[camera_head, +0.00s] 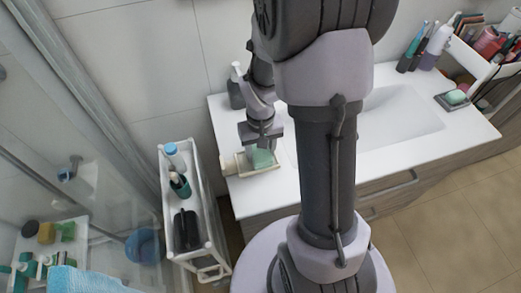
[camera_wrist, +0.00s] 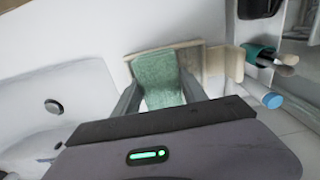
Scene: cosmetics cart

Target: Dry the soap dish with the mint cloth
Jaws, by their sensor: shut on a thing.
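The mint cloth (camera_wrist: 158,72) is between the two fingers of my gripper (camera_wrist: 160,100), which is shut on it. In the head view the cloth (camera_head: 262,158) shows below my gripper (camera_head: 260,143) at the left front corner of the white counter. A beige, shallow rectangular tray-like thing, which looks like the soap dish (camera_wrist: 195,53), lies under and around the cloth in the wrist view. It also shows in the head view (camera_head: 240,168). The cloth covers part of it. I cannot tell whether the cloth touches it.
A white cart (camera_head: 208,222) with bottles and a dark item stands left of the counter (camera_head: 275,192). A pump bottle (camera_head: 236,88) stands behind my gripper. The sink basin (camera_head: 400,120) is to the right. A dark dish with green soap (camera_head: 455,98) sits at the far right.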

